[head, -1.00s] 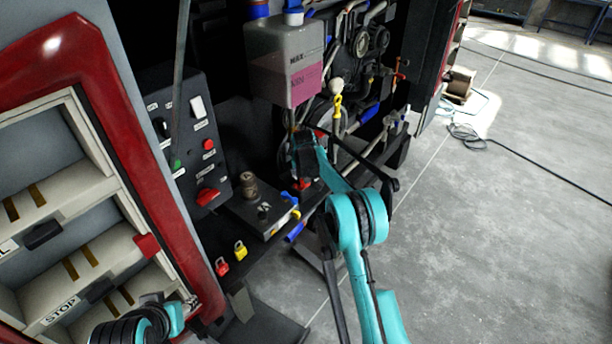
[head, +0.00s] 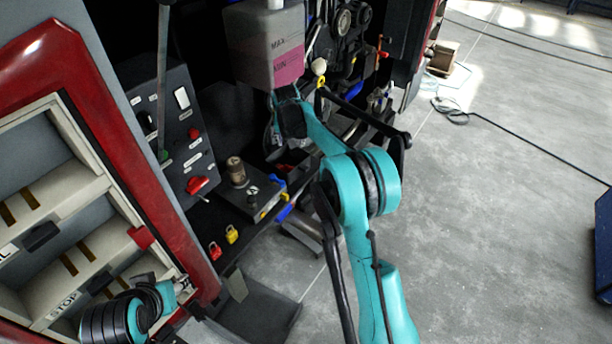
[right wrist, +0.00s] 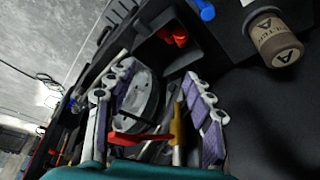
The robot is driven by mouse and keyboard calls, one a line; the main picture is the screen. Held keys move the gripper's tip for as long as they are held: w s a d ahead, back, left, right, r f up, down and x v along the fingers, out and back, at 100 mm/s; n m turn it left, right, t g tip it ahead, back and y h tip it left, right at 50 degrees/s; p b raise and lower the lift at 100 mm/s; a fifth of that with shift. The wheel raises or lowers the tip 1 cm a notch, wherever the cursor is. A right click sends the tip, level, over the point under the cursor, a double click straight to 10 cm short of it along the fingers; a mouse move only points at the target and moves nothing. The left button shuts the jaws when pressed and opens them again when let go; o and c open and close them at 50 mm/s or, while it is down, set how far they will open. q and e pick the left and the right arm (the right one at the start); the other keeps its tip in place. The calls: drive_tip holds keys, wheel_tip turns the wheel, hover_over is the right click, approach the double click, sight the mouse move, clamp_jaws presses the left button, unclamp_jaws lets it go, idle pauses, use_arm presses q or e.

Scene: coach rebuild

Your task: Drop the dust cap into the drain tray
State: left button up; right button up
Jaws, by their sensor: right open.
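My right gripper (right wrist: 155,105) is open, its two purple-padded fingers spread apart in the right wrist view. Between and beyond the fingers are a grey round wheel, a yellow handle (right wrist: 178,130) and a red bar (right wrist: 140,139); I see nothing gripped. In the head view the right gripper (head: 290,118) is dark and partly hidden, in front of the engine bay below the white tank. A black open box (right wrist: 160,58) with red pieces (right wrist: 178,37) lies beyond the fingers. I cannot tell which thing is the dust cap or the drain tray. My left arm is at lower left, its fingertips unclear.
A brown cylinder (head: 236,170) stands on a dark block beside the switch panel (head: 175,125). Red and yellow padlocks (head: 231,234) lie on the ledge. The white tank (head: 262,45) hangs above my right gripper. Open concrete floor (head: 480,220) lies to the right.

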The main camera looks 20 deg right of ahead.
drive_tip(key=s+a+r+n, duration=0.1)
drive_tip(key=s+r, duration=0.3)
drive_tip(key=s, duration=0.3)
drive_tip(key=s+r+t, duration=0.1)
drive_tip(key=s+r, duration=0.3)
drive_tip(key=s, duration=0.4)
drive_tip(key=s+a+r+n, duration=0.1)
drive_tip(key=s+r, duration=0.3)
drive_tip(key=s, duration=0.3)
drive_tip(key=s+f+n+t, duration=0.1)
drive_tip(key=s+f, duration=0.2)
drive_tip(key=s, duration=0.7)
drive_tip(key=s+a+f+n+y, duration=0.1)
drive_tip(key=s+f, duration=0.2)
drive_tip(key=s, duration=0.8)
drive_tip(key=shift+a+f+t, duration=0.15)
drive_tip(key=shift+t, duration=0.25)
drive_tip(key=shift+f+b, duration=0.45)
